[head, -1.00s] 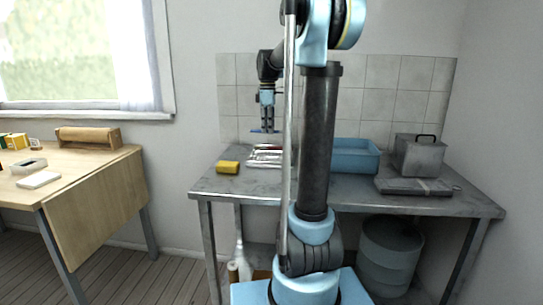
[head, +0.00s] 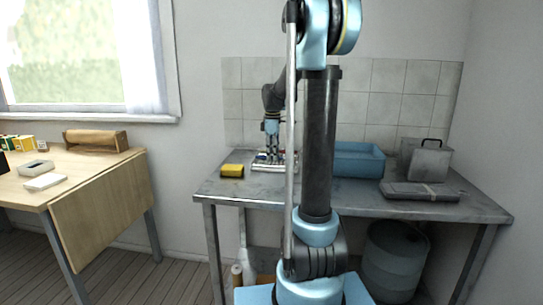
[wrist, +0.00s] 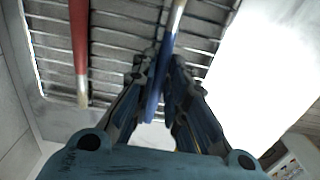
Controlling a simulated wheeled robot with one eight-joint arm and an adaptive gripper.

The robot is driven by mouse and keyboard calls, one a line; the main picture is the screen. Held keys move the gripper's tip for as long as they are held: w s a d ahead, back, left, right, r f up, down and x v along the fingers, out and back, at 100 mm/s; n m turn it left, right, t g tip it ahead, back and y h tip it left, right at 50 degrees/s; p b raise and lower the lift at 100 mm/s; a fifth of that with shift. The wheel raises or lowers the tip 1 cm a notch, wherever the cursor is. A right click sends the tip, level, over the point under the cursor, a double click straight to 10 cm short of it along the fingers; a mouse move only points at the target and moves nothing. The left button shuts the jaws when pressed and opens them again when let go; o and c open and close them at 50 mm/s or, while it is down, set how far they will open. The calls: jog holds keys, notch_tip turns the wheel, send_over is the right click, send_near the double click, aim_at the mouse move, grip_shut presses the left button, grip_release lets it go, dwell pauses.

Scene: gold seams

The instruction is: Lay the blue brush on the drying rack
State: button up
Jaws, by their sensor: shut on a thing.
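My gripper (head: 271,156) is low over the drying rack (head: 288,166) on the metal bench. In the wrist view its fingers (wrist: 158,66) are shut on the handle of the blue brush (wrist: 164,50), which slants from upper right to lower left. The brush lies over or just above the wire bars of the rack (wrist: 112,35); I cannot tell if it touches them. A red brush (wrist: 79,40) lies on the rack to the left, apart from the blue one. In the head view the blue brush is mostly hidden at my gripper.
A yellow sponge (head: 232,171) sits left of the rack. A blue basin (head: 358,162), a lidded metal box (head: 429,162) and a flat grey case (head: 418,191) stand to the right. The tiled wall (head: 390,90) is close behind. A wooden table (head: 95,180) stands at left.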

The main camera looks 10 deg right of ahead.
jog(key=shift+f, duration=0.1)
jog(key=o, duration=0.8)
notch_tip(320, 180, up, 12)
dwell(0.4)
